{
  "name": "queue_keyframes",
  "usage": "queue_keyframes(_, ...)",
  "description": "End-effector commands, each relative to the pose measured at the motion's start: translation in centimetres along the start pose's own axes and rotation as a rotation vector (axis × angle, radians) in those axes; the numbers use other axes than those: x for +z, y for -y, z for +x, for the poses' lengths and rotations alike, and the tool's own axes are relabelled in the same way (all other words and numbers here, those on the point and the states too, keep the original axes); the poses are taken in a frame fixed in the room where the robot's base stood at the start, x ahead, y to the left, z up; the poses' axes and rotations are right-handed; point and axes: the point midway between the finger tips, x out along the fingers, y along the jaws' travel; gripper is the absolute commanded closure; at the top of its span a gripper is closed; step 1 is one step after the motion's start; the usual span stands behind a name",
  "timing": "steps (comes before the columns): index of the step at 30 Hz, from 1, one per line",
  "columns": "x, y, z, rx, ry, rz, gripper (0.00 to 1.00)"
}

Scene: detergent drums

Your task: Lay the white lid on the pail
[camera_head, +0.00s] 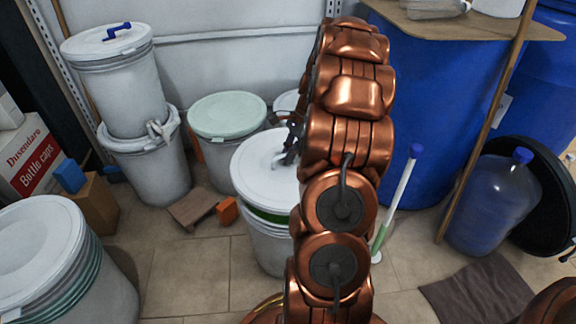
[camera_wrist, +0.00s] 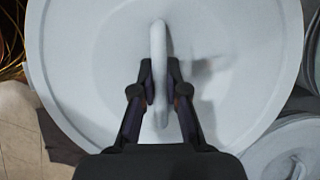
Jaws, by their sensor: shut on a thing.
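The white lid (camera_head: 262,172) is a round disc with an upright handle in its middle. It is over the white pail (camera_head: 268,243), in the middle of the head view. A green band shows under the lid's front edge; I cannot tell whether the lid touches the pail's rim. My gripper (camera_head: 290,147) comes from above and is shut on the lid's handle. In the wrist view the lid (camera_wrist: 85,60) fills most of the picture, and my gripper's fingertips (camera_wrist: 159,88) pinch the handle (camera_wrist: 158,45) from both sides. My arm hides the lid's right part in the head view.
A pail with a pale green lid (camera_head: 228,115) stands close behind. Stacked white drums (camera_head: 115,90) stand back left, and a lidded drum (camera_head: 60,260) front left. Wood blocks (camera_head: 192,208) lie on the floor. A blue barrel (camera_head: 430,120) and a water bottle (camera_head: 490,205) are right.

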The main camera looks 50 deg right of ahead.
Motion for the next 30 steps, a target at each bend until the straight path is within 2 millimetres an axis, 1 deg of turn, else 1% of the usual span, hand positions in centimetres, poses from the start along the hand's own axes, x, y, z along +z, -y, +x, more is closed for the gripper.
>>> queue_keyframes(1, -0.1, 0.2, 0.3, 0.005, -0.001, -0.013, 1.00)
queue_keyframes(7, -0.2, 0.3, 0.4, 0.016, -0.001, -0.031, 1.00)
queue_keyframes(11, -0.3, 0.3, 0.8, 0.016, 0.000, -0.030, 1.00)
queue_keyframes(26, -1.8, 0.3, 4.4, 0.016, 0.000, -0.029, 1.00)
queue_keyframes(27, -1.7, 0.2, 4.2, 0.018, 0.002, -0.028, 1.00)
queue_keyframes(30, -1.9, 0.2, 4.8, 0.019, 0.003, -0.028, 1.00)
